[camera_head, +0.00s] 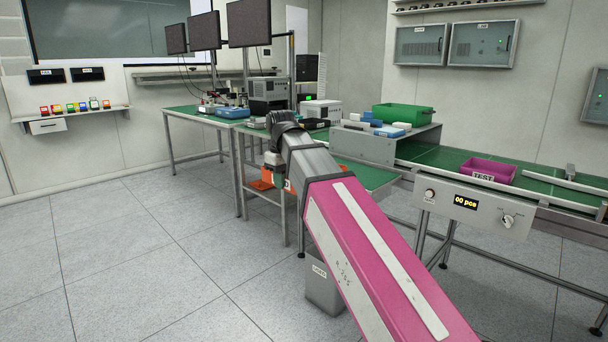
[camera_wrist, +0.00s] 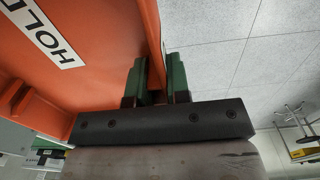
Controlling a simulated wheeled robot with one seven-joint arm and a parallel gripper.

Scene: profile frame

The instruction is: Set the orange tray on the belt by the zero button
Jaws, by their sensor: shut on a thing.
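The orange tray (camera_wrist: 110,50) has a white HOLD label. In the wrist view it fills the upper left. My gripper (camera_wrist: 160,80) is shut on its wall, one green finger on each side. In the head view the tray (camera_head: 267,180) shows only partly behind my arm, near the green bench; whether it touches the bench I cannot tell. The green belt (camera_head: 447,158) runs at the right.
A magenta TEST tray (camera_head: 487,171) sits on the belt. A green crate (camera_head: 403,114) and several small boxes stand on or behind the grey cover (camera_head: 365,143). A grey bin (camera_head: 323,290) stands on the floor below my arm. The floor at left is clear.

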